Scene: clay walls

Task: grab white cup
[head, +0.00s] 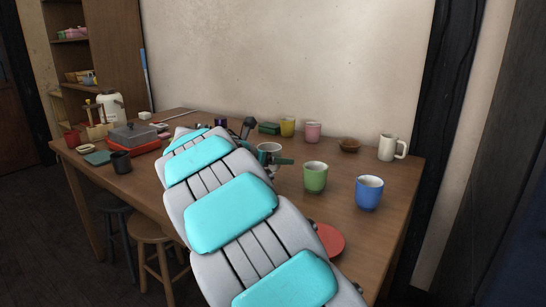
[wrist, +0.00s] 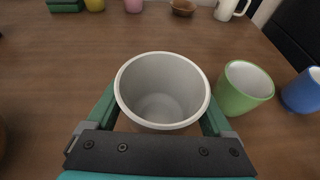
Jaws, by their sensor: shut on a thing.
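The white cup (wrist: 162,88) stands upright between the fingers of my gripper (wrist: 160,112) in the wrist view, and its inside looks empty. Both green fingers press against its sides, so my gripper is shut on it. In the head view the white cup (head: 270,148) shows only in part, behind my arm, with my gripper (head: 272,160) around it. I cannot tell whether its base touches the table.
A green cup (head: 315,177) and a blue cup (head: 368,192) stand close on the right. A white mug (head: 388,148), a brown bowl (head: 349,145), a pink cup (head: 313,132) and a yellow cup (head: 287,127) stand farther back. A red plate (head: 329,241) lies near the front.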

